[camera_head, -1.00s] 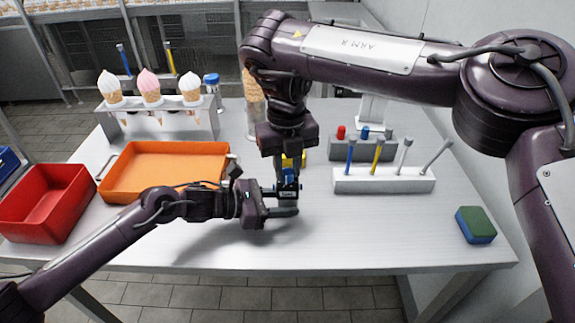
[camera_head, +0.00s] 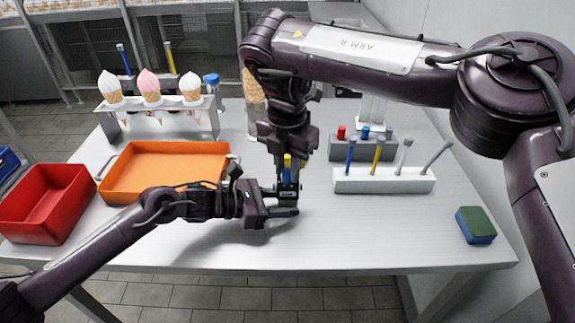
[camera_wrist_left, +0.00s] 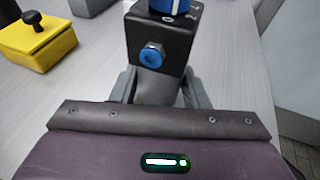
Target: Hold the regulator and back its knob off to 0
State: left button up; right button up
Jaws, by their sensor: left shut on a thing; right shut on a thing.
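The regulator is a small black block (camera_wrist_left: 160,38) with a blue hex fitting (camera_wrist_left: 152,56) on its near face and a blue knob (camera_wrist_left: 176,5) on top, cut off by the left wrist view's upper edge. A white line shows on the knob; I cannot read its setting. My left gripper (camera_head: 284,203) is shut on the regulator and holds it upright above the table. My right gripper (camera_head: 288,181) points straight down from above, shut on the knob. Its fingers largely hide the knob in the head view.
A yellow block with a black knob (camera_wrist_left: 38,38) stands behind the regulator. An orange tray (camera_head: 165,198) and a red bin (camera_head: 45,235) are at left. A white holder (camera_head: 385,183) with several tools and a sponge (camera_head: 476,225) are at right. The front table is clear.

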aim_at(287, 171)
jog(key=shift+w+m, duration=0.1)
jog(key=shift+m, duration=0.6)
jog(key=o, duration=1)
notch_tip(287, 171, up, 12)
pick_arm(q)
jog(key=o, duration=0.9)
jog(key=shift+c, duration=0.2)
